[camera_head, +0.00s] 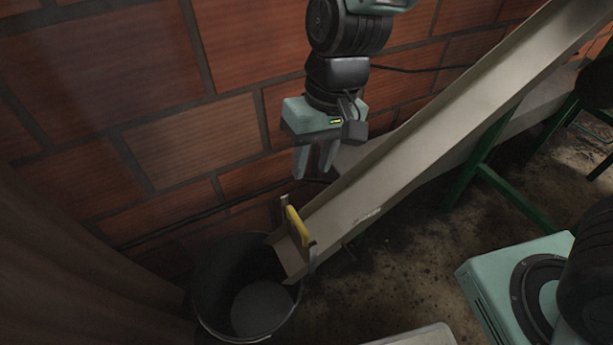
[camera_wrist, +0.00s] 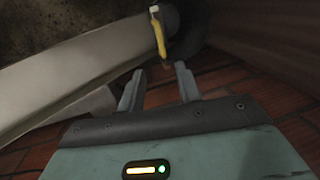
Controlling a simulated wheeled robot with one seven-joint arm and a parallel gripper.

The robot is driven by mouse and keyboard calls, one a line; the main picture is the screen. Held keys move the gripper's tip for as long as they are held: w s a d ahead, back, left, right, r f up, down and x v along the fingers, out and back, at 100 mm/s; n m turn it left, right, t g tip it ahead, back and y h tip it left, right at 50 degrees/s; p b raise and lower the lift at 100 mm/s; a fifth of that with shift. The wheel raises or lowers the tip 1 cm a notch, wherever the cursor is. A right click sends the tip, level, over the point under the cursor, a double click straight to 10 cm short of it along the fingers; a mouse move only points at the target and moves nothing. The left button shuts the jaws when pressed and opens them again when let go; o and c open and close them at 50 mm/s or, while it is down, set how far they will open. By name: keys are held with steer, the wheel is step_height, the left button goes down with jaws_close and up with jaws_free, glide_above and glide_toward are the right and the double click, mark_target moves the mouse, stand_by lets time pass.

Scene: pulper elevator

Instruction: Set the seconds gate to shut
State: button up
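The seconds gate appears as a small yellow piece (camera_head: 297,226) in a metal bracket at the lower end of the sloping metal chute (camera_head: 400,151). I cannot tell from these views whether the gate is open or shut. In the wrist view the yellow piece (camera_wrist: 160,36) is just beyond the fingertips, near the top. My gripper (camera_head: 315,177) hangs over the chute's far side, above and slightly right of the yellow piece, apart from it. Its two fingers (camera_wrist: 158,82) are spread with an empty gap between them.
A dark bucket (camera_head: 203,290) with a grey round surface inside stands below the chute's lower end. A brick wall (camera_head: 160,130) is close behind. Green stand legs (camera_head: 485,150) support the chute on the right. Dirty floor (camera_head: 400,270) lies in front.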

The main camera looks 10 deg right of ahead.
steer(key=shift+w+d+r+p, duration=0.1)
steer(key=shift+d+r+p, duration=0.1)
steer(key=shift+r, duration=0.7)
steer(key=shift+d+r+p, duration=0.1)
steer(key=shift+d+r, duration=0.05)
steer(key=shift+r, duration=0.75)
steer(key=s+d+r+n+h, duration=0.2)
steer(key=s+d+n, duration=0.2)
steer(key=s, duration=0.8)
step_height(320, 180, up, 18)
steer(key=p, duration=1.8)
steer(key=shift+s+d+t+p, duration=0.2)
steer(key=shift+t+p, duration=0.1)
steer(key=shift+r, duration=0.1)
